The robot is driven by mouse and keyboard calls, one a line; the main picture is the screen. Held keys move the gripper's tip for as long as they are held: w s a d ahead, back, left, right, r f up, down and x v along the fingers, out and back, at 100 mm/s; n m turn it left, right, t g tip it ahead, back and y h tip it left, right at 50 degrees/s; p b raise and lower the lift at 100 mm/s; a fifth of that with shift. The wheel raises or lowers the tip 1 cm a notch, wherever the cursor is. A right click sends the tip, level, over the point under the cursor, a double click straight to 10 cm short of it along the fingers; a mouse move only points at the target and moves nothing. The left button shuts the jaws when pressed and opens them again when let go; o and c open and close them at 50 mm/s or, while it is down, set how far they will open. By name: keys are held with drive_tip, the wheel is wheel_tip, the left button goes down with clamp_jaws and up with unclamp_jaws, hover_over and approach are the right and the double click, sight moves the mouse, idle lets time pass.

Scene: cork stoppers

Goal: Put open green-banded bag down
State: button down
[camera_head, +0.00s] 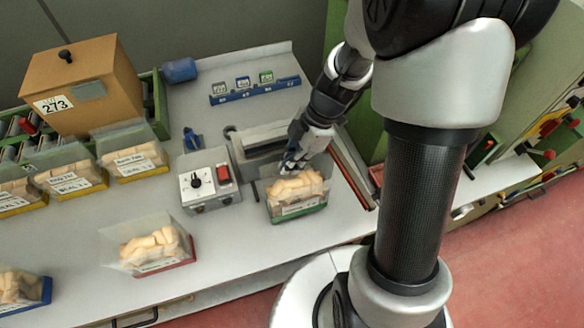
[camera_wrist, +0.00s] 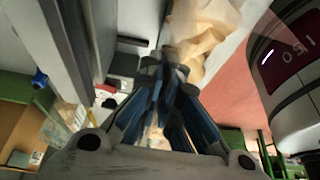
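The open green-banded bag (camera_head: 299,207) is full of tan cork stoppers and has a white label on its front. It is upright at the right part of the grey bench; I cannot tell whether its base touches the surface. My gripper (camera_head: 294,164) is at the bag's back left edge, pointing down. In the wrist view my gripper's fingertips (camera_wrist: 166,70) are closed together against the near side of the bag's corks (camera_wrist: 203,35), apparently pinching its upper film. The pinched film itself is mostly hidden by the fingers.
A control box (camera_head: 209,184) with a black knob and red switch stands left of the bag. A sealer-like machine (camera_head: 262,142) is behind it. A red-banded bag (camera_head: 157,248) stands front left. Yellow-banded bags (camera_head: 133,158) line the left. The bench front between the two bags is clear.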

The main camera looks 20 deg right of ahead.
drive_tip(key=shift+f, duration=0.9)
drive_tip(key=c, duration=2.3)
unclamp_jaws()
drive_tip(key=o, duration=0.5)
